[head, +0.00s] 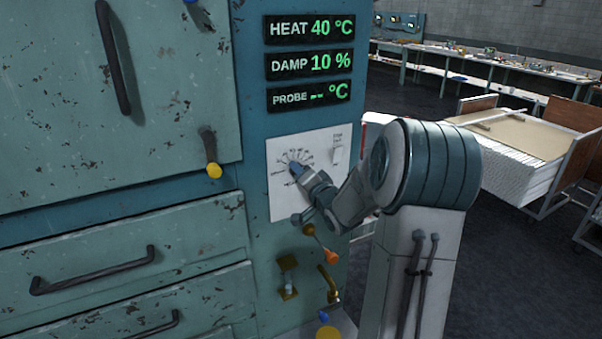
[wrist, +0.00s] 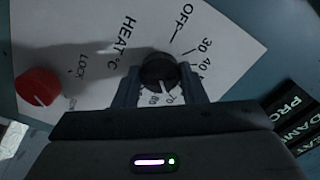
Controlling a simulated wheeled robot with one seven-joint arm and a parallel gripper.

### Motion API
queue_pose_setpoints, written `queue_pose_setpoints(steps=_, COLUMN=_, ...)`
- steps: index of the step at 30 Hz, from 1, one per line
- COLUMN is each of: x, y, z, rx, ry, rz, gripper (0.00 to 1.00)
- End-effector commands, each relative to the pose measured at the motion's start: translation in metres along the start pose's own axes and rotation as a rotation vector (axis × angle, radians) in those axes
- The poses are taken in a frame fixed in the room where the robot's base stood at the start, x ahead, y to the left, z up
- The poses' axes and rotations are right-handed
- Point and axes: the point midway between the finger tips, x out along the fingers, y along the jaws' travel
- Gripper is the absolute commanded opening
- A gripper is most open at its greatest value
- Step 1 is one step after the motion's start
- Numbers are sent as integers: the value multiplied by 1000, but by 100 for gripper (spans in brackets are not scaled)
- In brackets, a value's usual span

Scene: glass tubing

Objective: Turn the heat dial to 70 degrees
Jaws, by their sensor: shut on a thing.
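The heat dial (wrist: 158,69) is a round black knob on a white panel (wrist: 225,40) marked "HEAT °C", with OFF and numbers around it. My gripper (wrist: 161,76) is shut on the dial, one finger on each side. A white pointer line on the dial faces the lower edge of the wrist view, near the 70 mark. In the head view my gripper (head: 299,170) reaches the white panel (head: 283,205) from the right and hides the dial. The heat readout (head: 309,28) shows 40 °C.
A red knob (wrist: 37,86) by the word LOCK sits beside the dial. Damp (head: 309,64) and probe (head: 309,95) readouts are above the panel; damp reads 10 %. Brass fittings (head: 288,278) and an orange-tipped handle (head: 331,257) stick out below.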

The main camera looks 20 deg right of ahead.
Motion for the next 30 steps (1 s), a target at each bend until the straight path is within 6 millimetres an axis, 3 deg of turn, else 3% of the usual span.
queue_pose_setpoints(steps=9, x=0, y=1, z=0, rx=1, ry=0, rz=1, gripper=15)
queue_pose_setpoints(steps=10, x=0, y=1, z=0, rx=1, ry=0, rz=1, gripper=43)
queue_pose_setpoints(steps=12, x=0, y=1, z=0, rx=1, ry=0, rz=1, gripper=59)
queue_pose_setpoints(steps=23, x=-4, y=1, z=0, rx=0, ry=0, rz=0, gripper=59)
queue_pose_setpoints(steps=30, x=-38, y=2, z=0, rx=-3, ry=3, rz=2, gripper=59)
